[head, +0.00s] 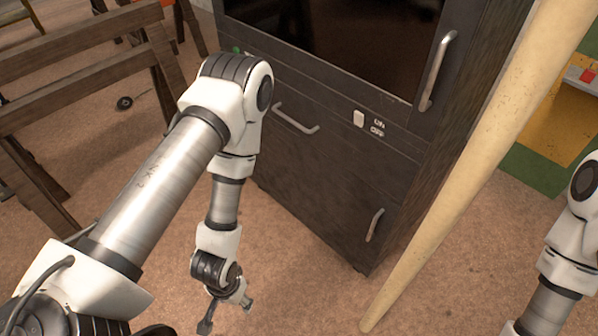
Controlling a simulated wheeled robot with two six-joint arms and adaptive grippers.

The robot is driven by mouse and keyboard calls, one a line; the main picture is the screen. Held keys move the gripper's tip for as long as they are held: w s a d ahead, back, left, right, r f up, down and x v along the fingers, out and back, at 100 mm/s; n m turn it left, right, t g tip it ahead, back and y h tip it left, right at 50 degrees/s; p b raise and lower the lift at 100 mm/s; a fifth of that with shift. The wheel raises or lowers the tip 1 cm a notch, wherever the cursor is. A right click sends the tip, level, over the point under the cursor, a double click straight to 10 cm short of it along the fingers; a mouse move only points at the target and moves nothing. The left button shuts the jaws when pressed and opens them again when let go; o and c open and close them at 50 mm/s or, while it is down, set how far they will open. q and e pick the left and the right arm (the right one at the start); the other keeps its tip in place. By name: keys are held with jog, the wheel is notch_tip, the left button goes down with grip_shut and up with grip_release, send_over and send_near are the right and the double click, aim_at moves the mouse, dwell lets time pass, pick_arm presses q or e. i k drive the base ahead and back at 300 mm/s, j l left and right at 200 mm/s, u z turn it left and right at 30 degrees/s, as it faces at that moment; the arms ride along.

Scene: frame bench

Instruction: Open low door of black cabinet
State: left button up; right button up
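The black cabinet (330,165) stands in the middle, with a dark glass panel in its upper part. Its low door (310,200) is shut and carries a vertical metal handle (374,225) near its right edge. A horizontal handle (297,121) sits above on a drawer front, partly near my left arm. My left gripper (226,318) hangs low in front of the cabinet, apart from it, pointing down; its fingers look spread and nothing shows between them. My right arm enters at the right edge, and its gripper is out of view.
A pale slanted pole (475,150) stands just right of the low door. A white switch (359,118) with ON/OFF labels is on the cabinet front. Wooden frames (85,80) stand at left, a green and yellow unit (555,120) at right. Floor before the cabinet is clear.

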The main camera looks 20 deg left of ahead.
aim_at(356, 221)
jog(key=j+u, duration=0.15)
jog(key=j, duration=0.55)
jog(key=i+j+u, duration=0.15)
jog(key=j, duration=0.55)
jog(key=k, duration=0.05)
